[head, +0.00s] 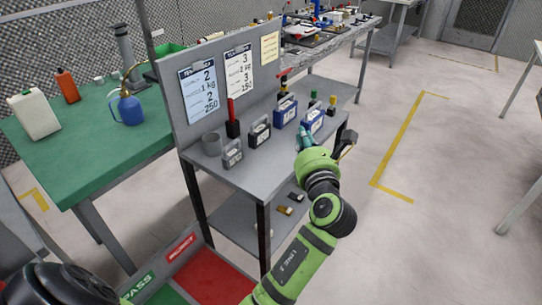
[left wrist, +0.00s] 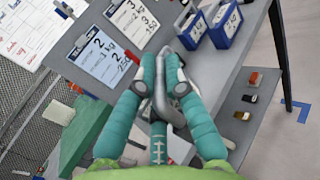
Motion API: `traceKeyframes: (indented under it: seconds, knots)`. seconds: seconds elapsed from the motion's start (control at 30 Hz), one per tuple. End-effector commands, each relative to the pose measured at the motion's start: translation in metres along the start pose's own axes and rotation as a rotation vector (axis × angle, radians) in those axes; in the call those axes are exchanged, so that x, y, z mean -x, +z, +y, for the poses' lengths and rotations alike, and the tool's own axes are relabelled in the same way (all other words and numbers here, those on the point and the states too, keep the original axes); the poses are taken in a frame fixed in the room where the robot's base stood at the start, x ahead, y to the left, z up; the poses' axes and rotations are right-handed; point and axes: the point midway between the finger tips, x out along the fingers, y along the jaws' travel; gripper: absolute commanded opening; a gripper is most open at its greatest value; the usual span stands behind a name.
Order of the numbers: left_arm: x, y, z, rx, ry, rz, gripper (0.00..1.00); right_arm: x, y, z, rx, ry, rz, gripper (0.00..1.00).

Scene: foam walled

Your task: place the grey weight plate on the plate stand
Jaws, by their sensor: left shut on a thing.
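My left gripper (head: 328,138), with teal fingers, is out in front of the grey shelf unit's right end. In the left wrist view its fingers (left wrist: 160,62) are shut on a grey, rounded metallic thing (left wrist: 184,97), which looks like the grey weight plate. Fingers hide most of it, and its full shape cannot be told. In the head view the held thing is hard to make out beside the fingers. I cannot pick out the plate stand with certainty in either view. My right gripper is not in view.
A green table (head: 90,150) stands left. Open floor (head: 370,230) lies right. A red bin (head: 212,275) is below.

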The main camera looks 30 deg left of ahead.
Motion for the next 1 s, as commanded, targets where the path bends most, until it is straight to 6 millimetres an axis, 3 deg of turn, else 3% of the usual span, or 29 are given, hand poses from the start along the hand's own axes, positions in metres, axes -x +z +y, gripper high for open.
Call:
traceKeyframes:
  seconds: [0.53,0.7,1.0]
  knots:
    - [-0.056,-0.076,0.073,-0.002,0.004,-0.005,0.0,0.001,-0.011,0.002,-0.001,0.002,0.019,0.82]
    - [-0.061,-0.086,0.078,-0.001,0.001,-0.004,0.0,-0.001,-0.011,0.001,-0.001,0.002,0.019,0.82]
    - [-0.061,-0.122,0.07,0.0,0.002,-0.003,0.0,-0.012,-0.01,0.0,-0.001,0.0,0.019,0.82]
